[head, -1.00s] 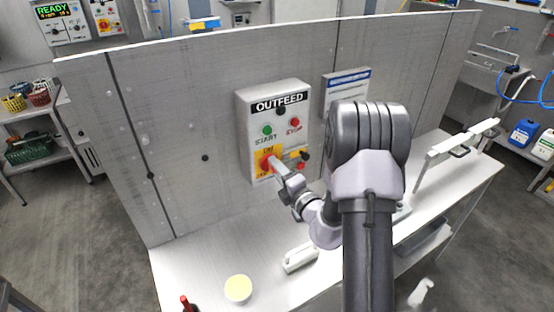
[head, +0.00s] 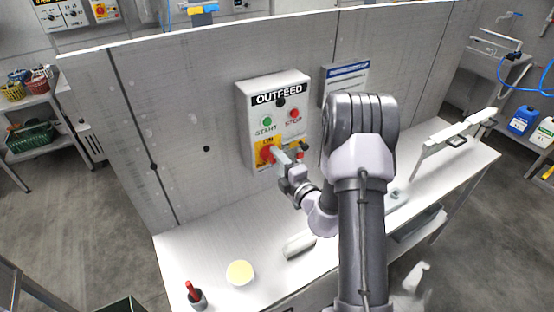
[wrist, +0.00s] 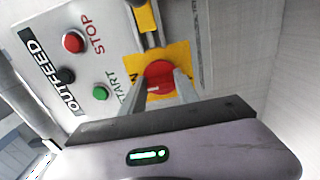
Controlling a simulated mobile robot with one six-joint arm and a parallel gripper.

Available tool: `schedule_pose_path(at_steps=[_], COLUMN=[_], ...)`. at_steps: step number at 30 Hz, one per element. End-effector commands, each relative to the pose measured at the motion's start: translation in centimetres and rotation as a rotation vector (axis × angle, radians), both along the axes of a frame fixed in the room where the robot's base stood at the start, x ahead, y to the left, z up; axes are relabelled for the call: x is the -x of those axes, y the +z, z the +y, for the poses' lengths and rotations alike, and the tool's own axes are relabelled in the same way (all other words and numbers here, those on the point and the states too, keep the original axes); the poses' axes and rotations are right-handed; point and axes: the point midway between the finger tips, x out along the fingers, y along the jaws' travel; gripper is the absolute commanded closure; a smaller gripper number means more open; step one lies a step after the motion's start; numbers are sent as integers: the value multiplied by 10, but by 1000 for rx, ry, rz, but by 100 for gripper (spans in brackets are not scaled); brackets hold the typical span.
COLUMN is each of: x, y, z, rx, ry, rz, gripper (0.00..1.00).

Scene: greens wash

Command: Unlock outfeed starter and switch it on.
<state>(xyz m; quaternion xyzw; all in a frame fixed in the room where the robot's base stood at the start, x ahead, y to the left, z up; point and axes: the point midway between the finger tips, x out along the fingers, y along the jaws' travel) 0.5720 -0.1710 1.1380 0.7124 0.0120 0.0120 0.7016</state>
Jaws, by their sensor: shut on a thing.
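The grey OUTFEED starter box (head: 256,128) is fixed to the upright panel. It carries a green START button (head: 267,122), a red STOP button (head: 295,114) and a red rotary knob (head: 267,153) on a yellow plate. In the wrist view the red knob (wrist: 160,72) sits between the two fingers of my gripper (wrist: 159,90), which is shut on it. In the head view my gripper (head: 277,154) reaches the knob from the front right. A yellow part on a dark fitting (wrist: 146,20) lies beside the yellow plate. The knob's exact pointing is hard to tell.
A pale bench (head: 190,250) runs below the panel. On it stand a bowl with yellow contents (head: 240,273) and a red-topped dark item (head: 195,295). A notice (head: 345,75) hangs right of the box. My arm hides part of the bench.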

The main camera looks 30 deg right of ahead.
Motion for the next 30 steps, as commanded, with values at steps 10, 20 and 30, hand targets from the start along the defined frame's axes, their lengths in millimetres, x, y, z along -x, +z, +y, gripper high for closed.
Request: schedule_pose_path(at_steps=[10,20,30], x=[0,33,139], y=[1,0,-1], z=[0,-2,-7], rx=[0,-3,-3], ry=[0,-3,-7], rz=[-2,0,0], gripper=[41,41,41])
